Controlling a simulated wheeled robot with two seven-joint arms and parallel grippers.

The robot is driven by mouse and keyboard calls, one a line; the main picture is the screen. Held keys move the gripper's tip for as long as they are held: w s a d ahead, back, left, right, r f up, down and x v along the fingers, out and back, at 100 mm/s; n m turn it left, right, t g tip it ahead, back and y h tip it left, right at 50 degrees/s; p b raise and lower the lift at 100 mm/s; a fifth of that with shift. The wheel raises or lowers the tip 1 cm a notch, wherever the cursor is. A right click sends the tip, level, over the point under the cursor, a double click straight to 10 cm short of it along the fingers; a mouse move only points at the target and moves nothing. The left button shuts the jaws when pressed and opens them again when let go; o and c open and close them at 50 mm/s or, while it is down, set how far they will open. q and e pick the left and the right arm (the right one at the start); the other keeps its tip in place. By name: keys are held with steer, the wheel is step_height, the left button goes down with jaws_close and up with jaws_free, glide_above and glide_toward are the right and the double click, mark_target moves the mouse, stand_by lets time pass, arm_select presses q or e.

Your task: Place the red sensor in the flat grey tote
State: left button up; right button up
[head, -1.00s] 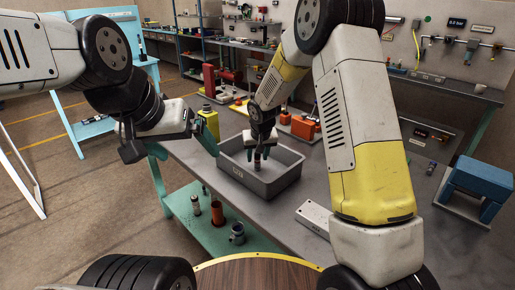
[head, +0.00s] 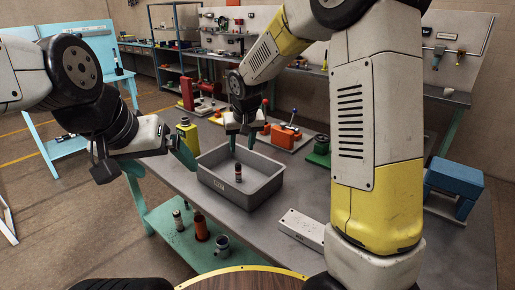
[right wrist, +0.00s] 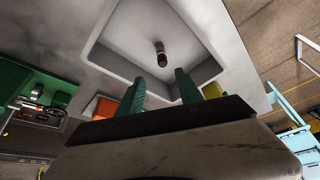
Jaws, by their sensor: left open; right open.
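The flat grey tote (head: 222,187) stands on the grey workbench in the head view. The red sensor (head: 238,172), a small dark cylinder with a red band, stands inside it on the tote floor. In the right wrist view the sensor (right wrist: 161,54) is on the tote floor, apart from my fingers. My right gripper (head: 241,145) is open and empty above the tote's far side; its green fingers (right wrist: 160,85) are spread in the wrist view.
A yellow bottle-like item (head: 188,133) stands behind the tote's left corner. Orange blocks (head: 283,135) and a green device (head: 319,152) lie behind it. A pale box (head: 301,228) and a blue stand (head: 453,185) are to the right. Several cylinders stand on the lower green shelf (head: 175,240).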

steer(key=s+d+r, duration=0.6)
steer(key=s+r, duration=0.1)
steer(key=s+d+r+t, duration=0.1)
steer(key=s+d+r, duration=0.1)
steer(key=s, duration=0.8)
steer(key=s+d+r+m+y, duration=0.1)
steer(key=s+d, duration=0.3)
steer(key=s, duration=0.6)
steer(key=shift+s+d+r+m+t, duration=0.3)
steer(key=shift+s+d+r+t, duration=0.1)
steer(key=shift+r, duration=0.5)
steer(key=shift+w, duration=0.1)
